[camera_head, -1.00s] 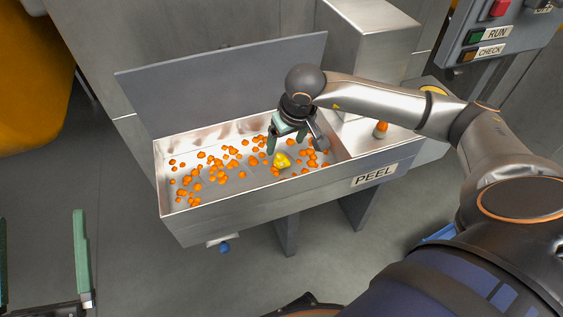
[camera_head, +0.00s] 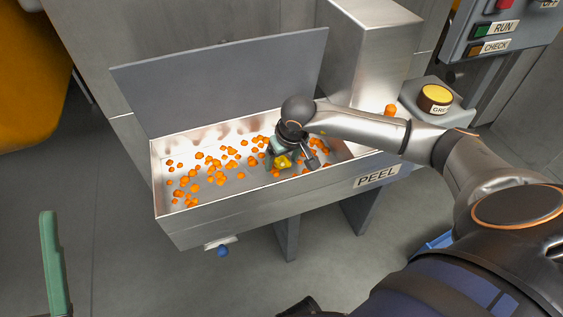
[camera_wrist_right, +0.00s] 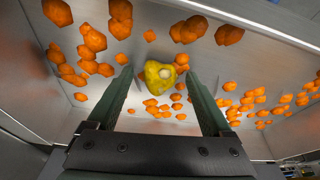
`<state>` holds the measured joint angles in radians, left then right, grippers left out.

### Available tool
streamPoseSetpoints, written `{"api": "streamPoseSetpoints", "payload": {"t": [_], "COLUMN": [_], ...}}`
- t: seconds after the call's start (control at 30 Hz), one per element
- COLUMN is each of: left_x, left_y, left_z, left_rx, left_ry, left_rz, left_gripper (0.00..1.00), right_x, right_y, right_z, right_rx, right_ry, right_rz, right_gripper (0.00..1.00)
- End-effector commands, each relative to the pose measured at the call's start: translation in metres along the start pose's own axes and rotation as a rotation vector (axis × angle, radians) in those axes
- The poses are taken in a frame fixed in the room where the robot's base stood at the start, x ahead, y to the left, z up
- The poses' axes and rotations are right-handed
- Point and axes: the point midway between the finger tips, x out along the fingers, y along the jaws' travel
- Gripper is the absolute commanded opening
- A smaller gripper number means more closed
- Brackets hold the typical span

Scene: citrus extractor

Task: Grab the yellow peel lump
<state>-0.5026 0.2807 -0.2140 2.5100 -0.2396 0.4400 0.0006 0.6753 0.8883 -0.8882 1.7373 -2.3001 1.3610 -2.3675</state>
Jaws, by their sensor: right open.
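The yellow peel lump (camera_head: 283,162) lies in the metal PEEL trough (camera_head: 240,192), near its right part. In the right wrist view the lump (camera_wrist_right: 160,76) is lumpy with a pale spot and sits between the tips of my fingers, with gaps on both sides. My right gripper (camera_head: 280,160) is down in the trough at the lump, open; in its wrist view (camera_wrist_right: 160,85) both green fingers stand apart. In the head view the arm hides part of the gripper. One green finger of my left gripper (camera_head: 54,265) shows at the lower left edge; its other finger is out of frame.
Several small orange pieces (camera_head: 215,163) are scattered around the lump. The raised grey lid (camera_head: 230,85) stands behind the trough, a metal housing (camera_head: 370,60) behind its right end. A yellow button (camera_head: 435,94) and a control panel (camera_head: 490,30) are at the right.

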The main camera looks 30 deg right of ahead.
Motion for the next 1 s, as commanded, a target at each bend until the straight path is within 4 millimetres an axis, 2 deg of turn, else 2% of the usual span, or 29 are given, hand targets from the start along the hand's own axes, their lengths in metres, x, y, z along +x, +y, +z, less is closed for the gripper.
{"api": "streamPoseSetpoints", "payload": {"t": [0.13,0.87,1.0], "left_x": [0.0003,0.0003,0.0003], "left_y": [-0.0001,0.0,0.0], "left_z": [-0.0002,-0.0001,-0.0001], "left_rx": [-0.001,0.0,0.0], "left_ry": [0.0,-0.001,-0.001], "left_rz": [0.0,0.0,0.0], "left_gripper": [0.96,0.96,0.96], "right_x": [-0.0006,-0.0009,-0.001], "right_y": [-0.0001,0.0,0.0], "right_z": [-0.0002,-0.0003,-0.0004], "right_rx": [0.0,0.0,0.0], "right_ry": [0.0,0.001,0.001], "right_rz": [0.0,0.0,0.0], "right_gripper": [0.83,0.01,0.0]}}
